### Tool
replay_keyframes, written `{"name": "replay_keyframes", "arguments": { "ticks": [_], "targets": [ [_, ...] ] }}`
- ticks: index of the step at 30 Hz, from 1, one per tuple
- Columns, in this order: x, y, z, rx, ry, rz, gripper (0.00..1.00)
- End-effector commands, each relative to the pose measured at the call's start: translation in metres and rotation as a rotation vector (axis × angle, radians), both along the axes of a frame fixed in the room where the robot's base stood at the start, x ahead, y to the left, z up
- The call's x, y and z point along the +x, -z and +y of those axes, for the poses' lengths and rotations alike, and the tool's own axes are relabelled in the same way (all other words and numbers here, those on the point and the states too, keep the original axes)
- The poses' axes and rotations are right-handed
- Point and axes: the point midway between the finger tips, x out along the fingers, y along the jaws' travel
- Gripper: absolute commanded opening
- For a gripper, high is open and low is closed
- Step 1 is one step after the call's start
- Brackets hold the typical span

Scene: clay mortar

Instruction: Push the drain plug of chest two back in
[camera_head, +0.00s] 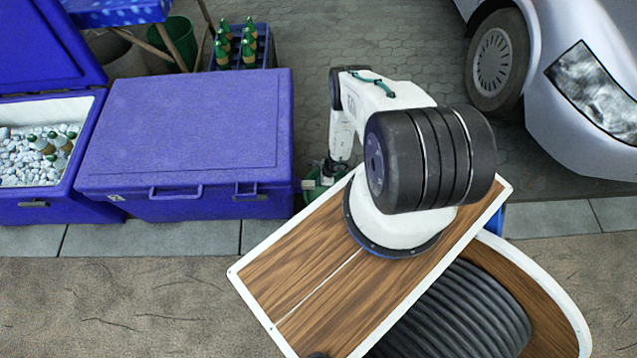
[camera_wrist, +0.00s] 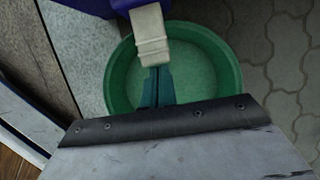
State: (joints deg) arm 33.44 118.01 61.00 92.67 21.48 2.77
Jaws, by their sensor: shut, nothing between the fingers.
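A closed blue chest (camera_head: 190,125) stands left of my arm in the head view, and my gripper (camera_head: 324,172) is low beside its right end. No number shows on it. In the wrist view, a pale ribbed block (camera_wrist: 150,36), which looks like the drain plug, sticks out from the blue chest wall (camera_wrist: 188,8) at the top. My gripper (camera_wrist: 155,75) has its dark green fingers together and empty, with the tips at the block's near end. I cannot tell whether they touch. The plug is hidden in the head view.
A green bucket (camera_wrist: 215,75) is beneath the fingers; part of it shows in the head view (camera_head: 312,193). An open chest (camera_head: 45,208) with ice and bottles stands left. A bottle crate (camera_head: 268,48) is behind, and a silver car (camera_head: 555,100) stands right.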

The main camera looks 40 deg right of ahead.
Motion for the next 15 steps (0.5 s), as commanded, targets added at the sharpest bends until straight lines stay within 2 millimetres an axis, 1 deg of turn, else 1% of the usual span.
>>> {"name": "replay_keyframes", "arguments": {
  "ticks": [1, 5, 8, 12, 15],
  "targets": [
    [0.002, -0.001, 0.003, 0.005, -0.006, -0.006, 0.0],
    [0.001, -0.001, 0.001, 0.007, -0.007, -0.006, 0.0],
    [-0.004, -0.001, -0.007, 0.006, -0.005, -0.006, 0.0],
    [-0.015, 0.0, -0.025, 0.002, -0.01, -0.003, 0.0],
    [-0.018, -0.024, -0.032, 0.001, -0.01, -0.002, 0.0]
  ]
}}
